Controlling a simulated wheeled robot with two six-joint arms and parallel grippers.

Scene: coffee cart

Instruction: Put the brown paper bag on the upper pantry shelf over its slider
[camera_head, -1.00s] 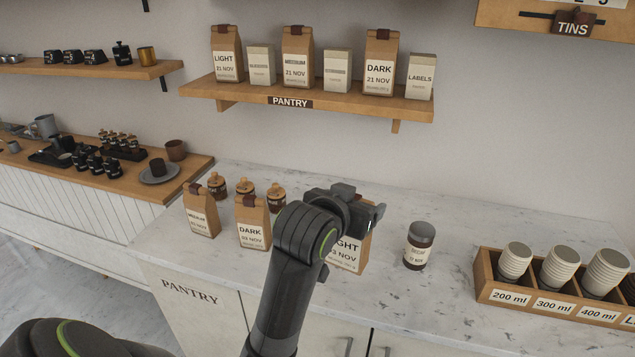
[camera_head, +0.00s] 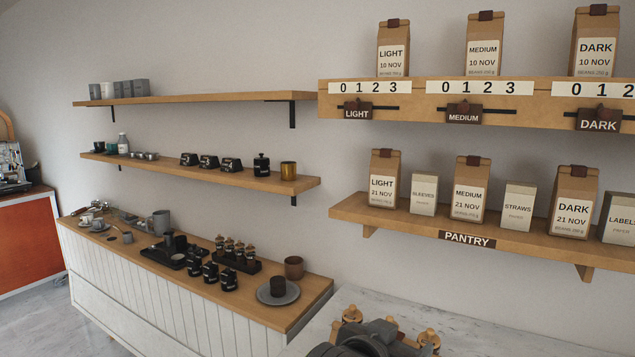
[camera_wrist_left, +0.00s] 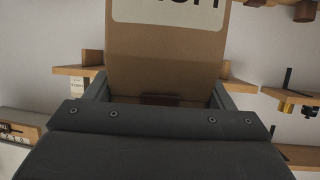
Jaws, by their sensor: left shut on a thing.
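In the left wrist view, my left gripper (camera_wrist_left: 160,96) is shut on a brown paper bag (camera_wrist_left: 165,60); part of its pale label shows, upside down. In the head view only the dark top of my left gripper (camera_head: 368,342) shows at the bottom edge; the held bag cannot be made out there. The upper pantry shelf (camera_head: 420,92) carries a LIGHT bag (camera_head: 392,50), a MEDIUM bag (camera_head: 484,48) and a DARK bag (camera_head: 595,45). On its front are the LIGHT slider (camera_head: 357,111), MEDIUM slider (camera_head: 464,114) and DARK slider (camera_head: 599,121), each under about 1. My right gripper is out of view.
The lower pantry shelf (camera_head: 395,222) holds several bags and cartons. Several small wooden-topped jars (camera_head: 429,338) stand on the marble counter (camera_head: 350,300) by my gripper. At left are shelves with cups (camera_head: 215,98) and a wooden sideboard (camera_head: 300,290) with coffee things.

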